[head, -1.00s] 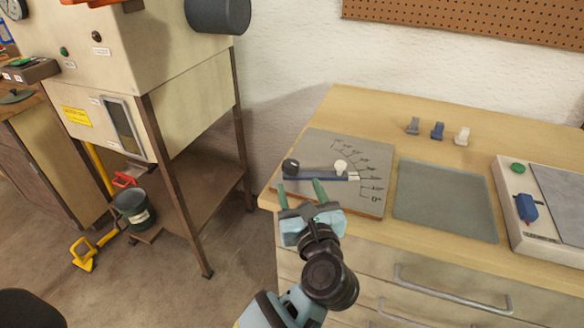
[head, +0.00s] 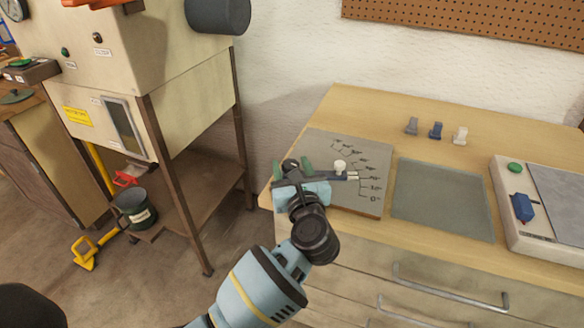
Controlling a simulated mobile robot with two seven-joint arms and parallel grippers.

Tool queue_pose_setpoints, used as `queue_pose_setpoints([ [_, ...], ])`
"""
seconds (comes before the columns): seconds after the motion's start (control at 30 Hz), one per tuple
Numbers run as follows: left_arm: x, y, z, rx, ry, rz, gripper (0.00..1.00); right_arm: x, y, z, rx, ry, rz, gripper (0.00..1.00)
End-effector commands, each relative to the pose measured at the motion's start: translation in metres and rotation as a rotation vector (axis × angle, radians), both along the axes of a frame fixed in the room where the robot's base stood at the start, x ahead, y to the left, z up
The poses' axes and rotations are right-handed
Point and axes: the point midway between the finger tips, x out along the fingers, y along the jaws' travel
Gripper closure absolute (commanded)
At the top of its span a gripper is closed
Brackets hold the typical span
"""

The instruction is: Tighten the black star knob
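The black star knob (head: 291,163) sits at the left end of a dark bar (head: 322,179) on a grey board marked with an angle scale (head: 368,155). A white knob (head: 340,166) stands further right along the bar. My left gripper (head: 292,168) is over the bar's left end in the head view, its two green fingers on either side of the black knob. The fingers look open, with a gap to the knob; contact cannot be made out. The gripper body hides part of the bar and the board's front left. My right gripper is out of view.
A grey-green mat (head: 444,200) lies right of the board. A machine on a stand (head: 190,110) is left of the bench.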

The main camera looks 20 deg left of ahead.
Motion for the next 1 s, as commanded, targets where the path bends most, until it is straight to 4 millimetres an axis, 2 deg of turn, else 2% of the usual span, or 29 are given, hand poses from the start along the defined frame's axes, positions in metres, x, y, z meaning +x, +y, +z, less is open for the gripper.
queue_pose_setpoints([
  [0.03,0.000,0.000,0.000,0.000,0.000,0.000,0.58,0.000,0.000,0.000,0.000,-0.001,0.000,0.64],
  [0.27,0.000,0.000,0.000,0.000,0.000,0.000,0.88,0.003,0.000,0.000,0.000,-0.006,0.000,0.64],
  [0.3,0.000,0.000,0.000,0.000,0.000,0.000,0.89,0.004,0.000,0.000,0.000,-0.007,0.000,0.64],
  [0.67,-0.001,0.002,0.002,0.001,0.001,-0.077,0.89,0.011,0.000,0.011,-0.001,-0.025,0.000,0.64],
  [1.0,-0.003,0.007,0.008,0.005,-0.003,-0.345,0.89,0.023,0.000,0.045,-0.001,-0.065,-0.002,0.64],
])
